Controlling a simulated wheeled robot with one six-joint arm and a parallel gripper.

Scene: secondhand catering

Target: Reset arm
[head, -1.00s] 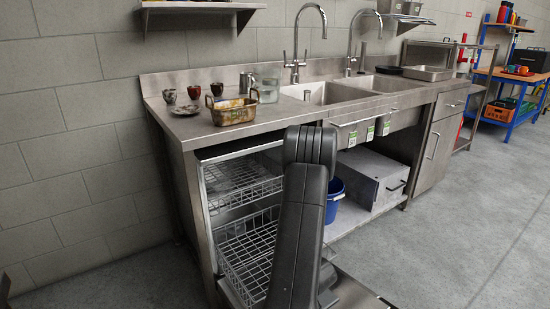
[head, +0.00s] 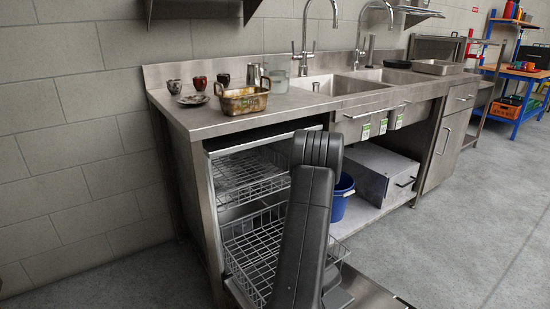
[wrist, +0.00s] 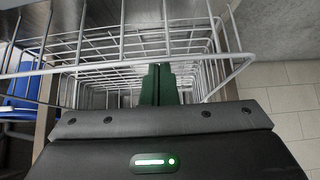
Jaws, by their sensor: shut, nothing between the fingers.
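My gripper (wrist: 159,85) shows in the wrist view as two green fingers closed together with nothing between them. The fingers point into a white wire rack, whose bars show around and beyond them; I cannot tell whether they touch it. In the head view my dark arm stands in front of the open dishwasher bay and hides my gripper. The lower wire rack (head: 249,248) and upper wire rack (head: 232,178) show to the left of the arm.
A steel sink counter (head: 190,116) carries a basket (head: 243,101), several small cups (head: 199,82) and a dish (head: 193,100). Below it are a blue bucket (head: 340,199) and a grey box unit (head: 377,174). Open floor (head: 475,225) lies to the right.

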